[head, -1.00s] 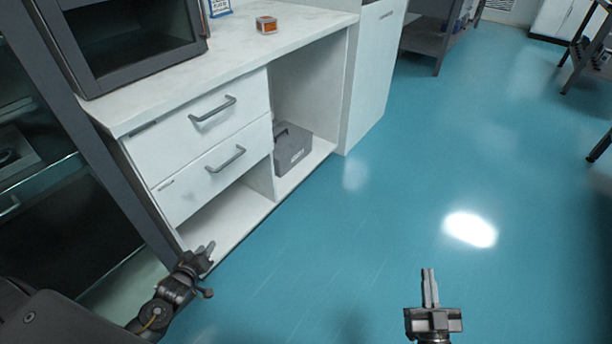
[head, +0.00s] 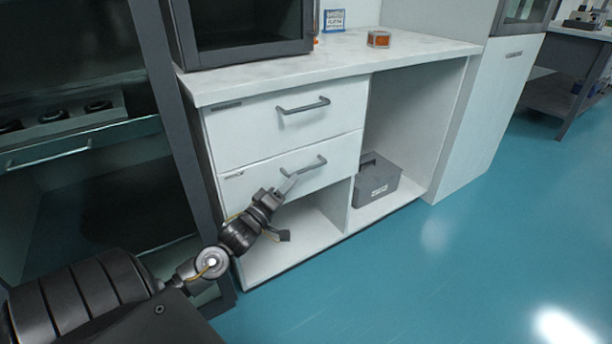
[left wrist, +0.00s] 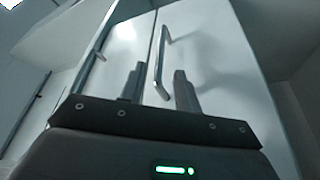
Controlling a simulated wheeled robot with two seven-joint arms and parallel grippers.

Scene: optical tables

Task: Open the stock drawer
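The white cabinet has two drawers, both shut: an upper drawer (head: 250,128) and a lower drawer (head: 245,180). Each has a grey bar handle and a small label too small to read, so I cannot tell which is the stock drawer. My left gripper (head: 288,184) is in front of the lower drawer, near its handle (head: 318,162). In the left wrist view my two fingers (left wrist: 159,76) stand apart, with a bar handle (left wrist: 161,62) showing between them. I cannot tell whether they touch it. My right gripper is out of view.
A dark glass-fronted box (head: 245,25) and a small orange-and-white box (head: 378,39) stand on the worktop (head: 330,60). A grey case (head: 375,182) sits in the open bay to the right. A dark-framed glass cabinet (head: 80,130) is at left. The floor (head: 430,270) at right is clear.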

